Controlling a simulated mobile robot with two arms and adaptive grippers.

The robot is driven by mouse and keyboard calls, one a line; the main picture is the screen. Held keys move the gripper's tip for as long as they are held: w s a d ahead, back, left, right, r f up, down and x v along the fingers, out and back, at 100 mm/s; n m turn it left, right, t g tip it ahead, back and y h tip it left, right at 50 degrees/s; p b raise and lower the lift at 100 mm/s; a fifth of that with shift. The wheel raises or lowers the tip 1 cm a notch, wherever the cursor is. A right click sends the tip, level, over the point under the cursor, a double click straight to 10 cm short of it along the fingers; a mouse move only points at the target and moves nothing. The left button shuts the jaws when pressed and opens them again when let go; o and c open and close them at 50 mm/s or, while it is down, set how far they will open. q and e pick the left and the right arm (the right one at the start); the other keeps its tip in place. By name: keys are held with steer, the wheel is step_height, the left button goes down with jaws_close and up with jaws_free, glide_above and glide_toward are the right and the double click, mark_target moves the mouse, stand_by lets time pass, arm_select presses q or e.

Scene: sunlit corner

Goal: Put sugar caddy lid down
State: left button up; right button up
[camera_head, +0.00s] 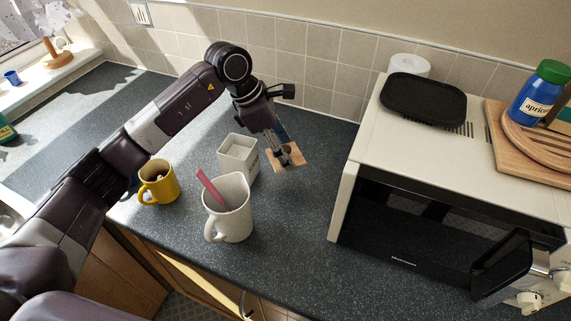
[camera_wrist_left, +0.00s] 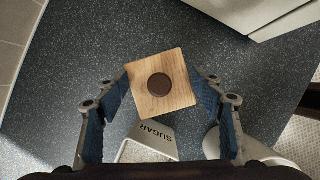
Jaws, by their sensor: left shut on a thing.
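The sugar caddy lid (camera_head: 296,157) is a square wooden plate. In the left wrist view the lid (camera_wrist_left: 178,75) has a round dark brown knob in its middle. My left gripper (camera_head: 284,157) is shut on the lid, with its blue-padded fingers at opposite sides of it. It holds the lid just right of the sugar caddy (camera_head: 238,158), a white, square, open-topped pot on the dark worktop. The caddy also shows in the left wrist view (camera_wrist_left: 150,145), with SUGAR on its side. I cannot tell if the lid touches the worktop. My right gripper is not in view.
A white mug (camera_head: 230,215) with a pink stick stands in front of the caddy. A yellow mug (camera_head: 160,184) stands to its left. A microwave (camera_head: 420,210) bearing a black tray (camera_head: 424,96) stands at right. The worktop (camera_head: 305,215) between caddy and microwave is clear.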

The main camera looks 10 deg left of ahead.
arm_select(q)
step_height(320, 180, down, 4)
steer(key=shift+r+p, duration=0.25)
steer(key=shift+p, duration=0.05)
step_height(320, 180, down, 4)
steer(key=shift+f+p, duration=0.2)
steer(key=shift+p, duration=0.4)
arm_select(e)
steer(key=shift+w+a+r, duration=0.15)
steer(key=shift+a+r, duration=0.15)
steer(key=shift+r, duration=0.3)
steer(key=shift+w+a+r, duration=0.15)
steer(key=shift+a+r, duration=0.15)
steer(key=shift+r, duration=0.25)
arm_select(q)
steer(key=shift+f, duration=0.1)
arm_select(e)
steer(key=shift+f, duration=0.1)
arm_select(q)
steer(key=o, duration=1)
steer(key=shift+o, duration=0.2)
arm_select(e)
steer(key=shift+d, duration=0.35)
